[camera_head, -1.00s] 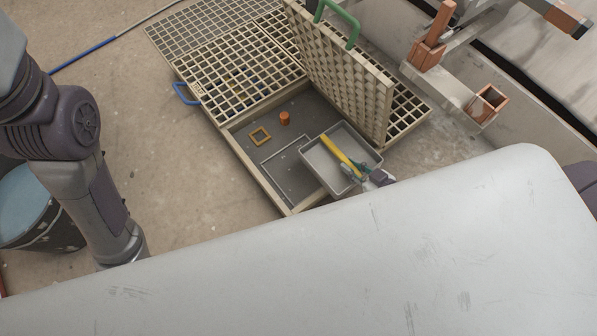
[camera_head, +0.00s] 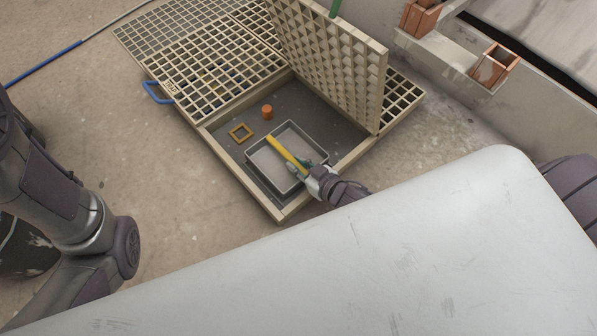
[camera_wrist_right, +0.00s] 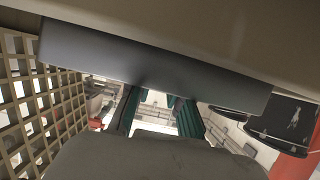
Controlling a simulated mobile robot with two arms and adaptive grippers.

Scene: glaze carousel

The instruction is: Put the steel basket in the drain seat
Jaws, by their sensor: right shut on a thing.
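The steel basket (camera_head: 265,172) is a shallow grey rectangular tray with a yellow bar handle (camera_head: 285,153) across it. It is inside the open floor pit, over the place of the drain seat, which it hides. I cannot tell whether it rests fully down or hangs slightly above. My right gripper (camera_head: 302,170) is shut on the handle at the basket's right side. In the right wrist view, two dark green fingers (camera_wrist_right: 158,112) reach forward below a wide grey bar; the hold itself is unclear there. My left arm shows at the left, but its gripper is out of view.
A beige grating panel (camera_head: 325,70) stands raised along the pit's far right side. The pit's pale rim (camera_head: 240,180) surrounds the basket. Flat gratings (camera_head: 205,65) lie behind.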

